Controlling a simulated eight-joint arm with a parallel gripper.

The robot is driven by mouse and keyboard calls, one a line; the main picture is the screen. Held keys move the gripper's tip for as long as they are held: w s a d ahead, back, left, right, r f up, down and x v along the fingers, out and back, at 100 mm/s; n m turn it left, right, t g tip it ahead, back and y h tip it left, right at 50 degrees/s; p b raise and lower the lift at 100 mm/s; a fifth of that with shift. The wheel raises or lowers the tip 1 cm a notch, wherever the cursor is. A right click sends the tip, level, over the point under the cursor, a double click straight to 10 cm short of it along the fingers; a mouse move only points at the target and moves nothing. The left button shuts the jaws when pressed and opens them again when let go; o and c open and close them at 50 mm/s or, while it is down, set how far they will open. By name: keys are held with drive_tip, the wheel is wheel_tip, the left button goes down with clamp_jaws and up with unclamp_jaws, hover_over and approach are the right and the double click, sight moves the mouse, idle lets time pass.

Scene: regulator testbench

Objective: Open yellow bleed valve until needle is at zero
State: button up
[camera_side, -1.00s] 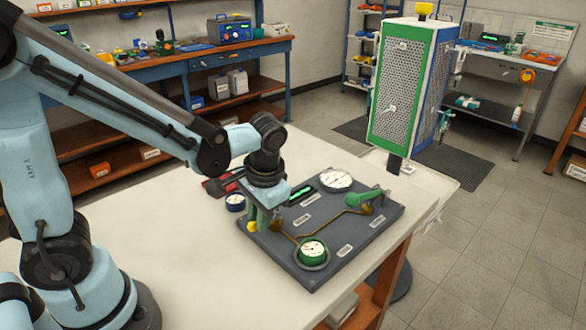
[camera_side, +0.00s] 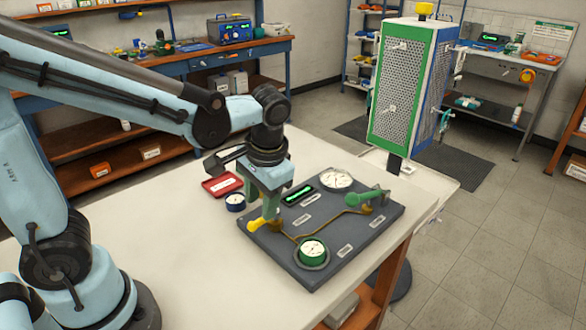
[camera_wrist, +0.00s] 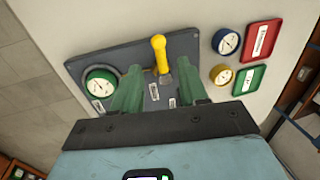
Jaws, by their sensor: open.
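The yellow bleed valve handle (camera_side: 259,224) sits at the left corner of the dark panel (camera_side: 345,262). In the wrist view the handle (camera_wrist: 159,52) stands between and just beyond my two green fingers. My gripper (camera_side: 269,208) is open above the handle's inner end, and the fingers (camera_wrist: 158,74) look apart from it. The green-rimmed gauge (camera_side: 312,249) is at the panel's near side, and a larger white-faced gauge (camera_side: 336,179) is at the back. The needle readings are too small to tell.
The table's front left is clear.

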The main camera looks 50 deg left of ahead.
sight(255, 226)
wheel_tip(255, 226, up, 7)
drive_tip(key=d, duration=0.1)
drive_tip(key=shift+d+r, duration=0.2)
drive_tip(key=shift+d, duration=0.05)
idle(0.3)
drive_tip(key=a+f+t, duration=0.1)
drive_tip(key=t, duration=0.1)
drive_tip(key=s+a+f+t+h, duration=0.1)
drive_tip(key=t, duration=0.1)
drive_tip(key=s+a+f+t+h, duration=0.1)
drive_tip(key=f+t, duration=0.1)
drive_tip(key=t, duration=0.1)
drive_tip(key=shift+a, duration=0.25)
drive_tip(key=shift+w, duration=0.1)
